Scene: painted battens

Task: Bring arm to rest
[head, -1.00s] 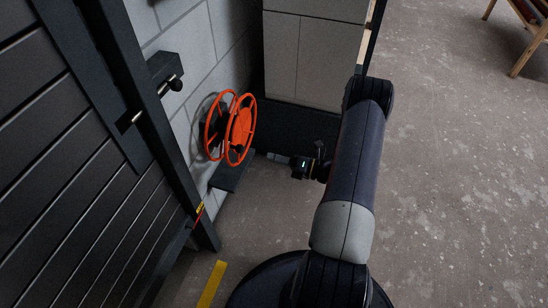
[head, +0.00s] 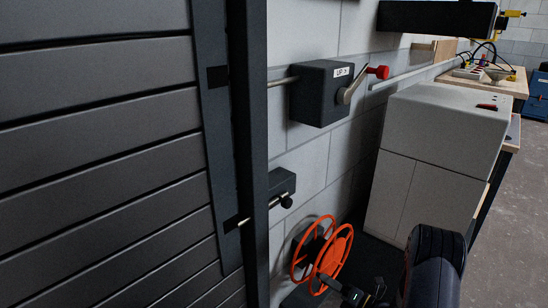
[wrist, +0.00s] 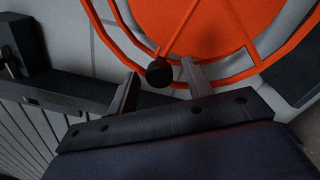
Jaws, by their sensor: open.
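My gripper (wrist: 160,78) is open, its two grey fingers spread in front of the orange reel (wrist: 215,25) in the wrist view. A round black knob (wrist: 159,74) shows between the fingertips. I cannot tell whether the fingers touch it. In the head view the orange reel (head: 325,254) is low on the block wall. My gripper shows small and dark at its lower right, with the fingertips hard to make out. My arm (head: 436,268) rises at the bottom edge, right of the reel.
A dark slatted shutter (head: 110,150) with an upright post fills the left. A dark box (head: 321,92) with a red-tipped lever and a small latch (head: 284,190) sit on the wall. A grey cabinet (head: 425,165) stands behind my arm. Open floor (head: 520,220) lies to the right.

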